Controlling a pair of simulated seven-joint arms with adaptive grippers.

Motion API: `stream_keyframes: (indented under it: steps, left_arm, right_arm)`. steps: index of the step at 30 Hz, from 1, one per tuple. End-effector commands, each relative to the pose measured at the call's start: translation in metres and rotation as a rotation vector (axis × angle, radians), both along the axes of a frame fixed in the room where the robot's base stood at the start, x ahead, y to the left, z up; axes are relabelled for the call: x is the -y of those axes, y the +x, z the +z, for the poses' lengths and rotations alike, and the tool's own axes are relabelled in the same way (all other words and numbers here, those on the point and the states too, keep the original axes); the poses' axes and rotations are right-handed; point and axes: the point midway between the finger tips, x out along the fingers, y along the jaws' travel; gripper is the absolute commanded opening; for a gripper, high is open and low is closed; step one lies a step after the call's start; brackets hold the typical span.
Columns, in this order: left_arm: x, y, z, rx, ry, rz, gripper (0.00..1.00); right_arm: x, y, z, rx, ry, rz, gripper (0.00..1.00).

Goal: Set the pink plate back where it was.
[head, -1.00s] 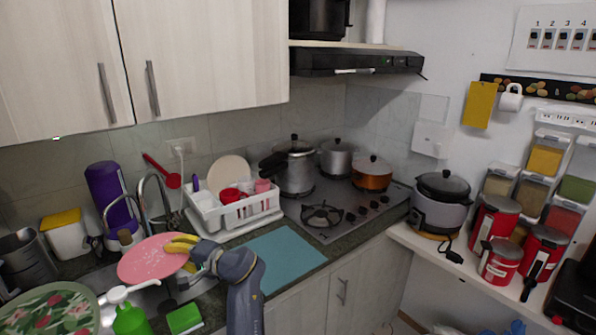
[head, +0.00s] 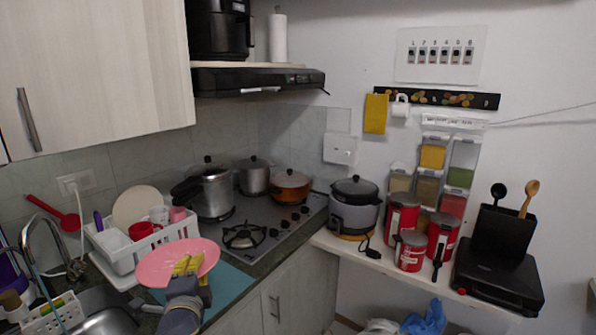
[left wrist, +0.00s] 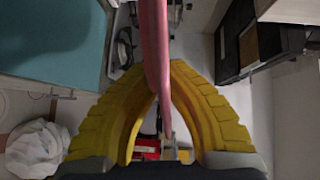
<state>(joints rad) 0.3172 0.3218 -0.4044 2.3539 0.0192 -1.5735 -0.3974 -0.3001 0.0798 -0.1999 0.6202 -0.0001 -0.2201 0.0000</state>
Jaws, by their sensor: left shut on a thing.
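The pink plate (head: 160,262) is held up over the counter in front of the white dish rack. My left gripper (head: 192,265), with yellow fingers, is shut on the plate's right part. In the left wrist view the plate (left wrist: 153,45) appears edge-on as a thin pink band between the yellow fingertips (left wrist: 163,85). The plate hides part of the teal mat (head: 229,284). My right gripper is not in view.
The white dish rack (head: 150,245) behind the plate holds a pale plate (head: 136,206) and cups. The sink and faucet (head: 45,235) are at the left. The stove (head: 262,222) with several pots stands behind right. A shelf with red canisters (head: 403,215) is further right.

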Motion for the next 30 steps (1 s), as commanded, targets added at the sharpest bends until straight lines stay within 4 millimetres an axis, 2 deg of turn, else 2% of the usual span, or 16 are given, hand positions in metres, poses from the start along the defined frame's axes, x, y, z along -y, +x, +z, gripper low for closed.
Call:
stream_keyframes:
  steps: [3, 6, 13, 17, 20, 23, 30]
  left_arm:
    - [0.026, -0.018, -0.024, -0.004, 0.007, -0.107, 0.00]
    - [0.040, -0.032, -0.042, -0.005, 0.004, -0.167, 0.00]
    - [0.045, -0.050, -0.071, -0.001, 0.000, -0.215, 0.00]
    - [0.043, -0.052, -0.070, 0.004, -0.003, -0.216, 0.00]
    - [0.044, -0.054, -0.060, 0.007, -0.004, -0.219, 0.00]
    - [0.044, -0.068, -0.054, 0.003, -0.006, -0.221, 0.00]
    - [0.043, -0.106, -0.071, -0.002, -0.002, -0.217, 0.00]
  right_arm:
    - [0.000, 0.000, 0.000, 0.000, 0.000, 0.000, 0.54]
    - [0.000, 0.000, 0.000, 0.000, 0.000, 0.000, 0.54]
    - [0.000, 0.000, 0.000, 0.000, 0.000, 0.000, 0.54]
    - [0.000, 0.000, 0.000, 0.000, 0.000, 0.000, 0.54]
    - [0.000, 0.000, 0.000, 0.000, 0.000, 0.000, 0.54]
    - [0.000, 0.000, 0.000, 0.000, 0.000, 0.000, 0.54]
    - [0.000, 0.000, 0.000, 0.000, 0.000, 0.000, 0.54]
